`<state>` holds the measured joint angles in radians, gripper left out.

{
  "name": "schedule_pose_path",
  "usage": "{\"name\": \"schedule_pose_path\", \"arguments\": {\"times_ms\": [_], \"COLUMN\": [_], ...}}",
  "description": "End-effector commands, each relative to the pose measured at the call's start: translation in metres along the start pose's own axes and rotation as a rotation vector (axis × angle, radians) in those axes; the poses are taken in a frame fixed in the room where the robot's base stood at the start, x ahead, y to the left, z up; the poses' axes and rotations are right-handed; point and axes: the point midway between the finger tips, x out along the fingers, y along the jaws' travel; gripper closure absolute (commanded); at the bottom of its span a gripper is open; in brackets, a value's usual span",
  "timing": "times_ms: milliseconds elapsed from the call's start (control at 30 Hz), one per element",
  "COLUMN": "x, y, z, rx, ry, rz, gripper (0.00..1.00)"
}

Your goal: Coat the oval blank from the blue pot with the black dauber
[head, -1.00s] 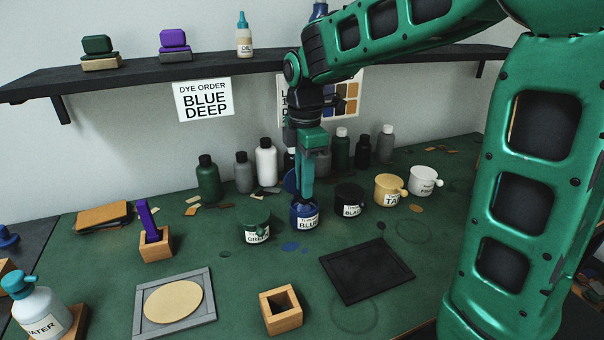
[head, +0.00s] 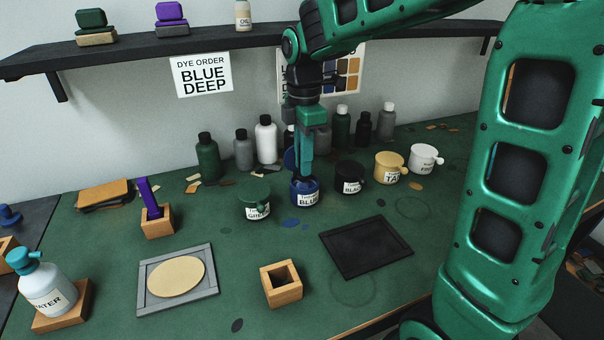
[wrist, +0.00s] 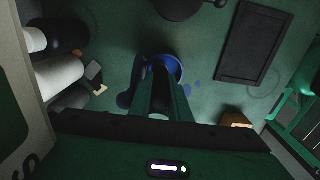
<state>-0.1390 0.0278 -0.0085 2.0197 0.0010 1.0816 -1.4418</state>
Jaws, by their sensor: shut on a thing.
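The oval blank (head: 176,276) is pale tan and lies flat in a grey frame (head: 207,291) at the front left. The blue pot (head: 304,197) stands open in the middle of the bench, between the green and black pots. My gripper (head: 302,176) points straight down over it, shut on the black dauber (wrist: 158,78). The dauber's lower end is inside the pot mouth, and its tip is hidden there. The blue pot (wrist: 174,68) also shows in the wrist view, around the dauber.
Lidded green (head: 256,199), black (head: 349,177), tan (head: 389,168) and white (head: 424,158) pots flank it. Bottles stand behind. An empty wooden holder (head: 282,286), a dark tray (head: 366,248) and a holder with a purple tool (head: 156,220) are nearby. A water bottle (head: 46,288) stands front left.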

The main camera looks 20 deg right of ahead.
Motion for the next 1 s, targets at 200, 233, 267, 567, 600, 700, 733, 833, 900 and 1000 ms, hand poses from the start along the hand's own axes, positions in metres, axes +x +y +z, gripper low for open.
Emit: {"name": "schedule_pose_path", "arguments": {"times_ms": [200, 233, 267, 567, 600, 700, 733, 833, 900, 1000], "x": [0.000, 0.000, 0.000, 0.000, 0.000, 0.000, 0.000, 0.000, 0.000, 0.000], "y": [0.003, 0.003, 0.003, -0.003, -0.004, -0.007, -0.007, -0.007, -0.007, -0.006], "z": [0.001, 0.001, 0.001, 0.001, 0.001, 0.001, 0.001, 0.001, 0.001, 0.001], "rx": [0.001, 0.001, 0.001, 0.001, 0.001, 0.001, 0.001, 0.001, 0.001, 0.002], "ry": [0.000, 0.000, 0.000, 0.000, 0.000, 0.000, 0.000, 0.000, 0.000, 0.000], "rz": [0.000, 0.000, 0.000, 0.000, 0.000, 0.000, 0.000, 0.000, 0.000, 0.000], "gripper": [1.00, 1.00, 1.00, 1.00, 1.00, 1.00, 1.00, 1.00, 1.00, 1.00]}}
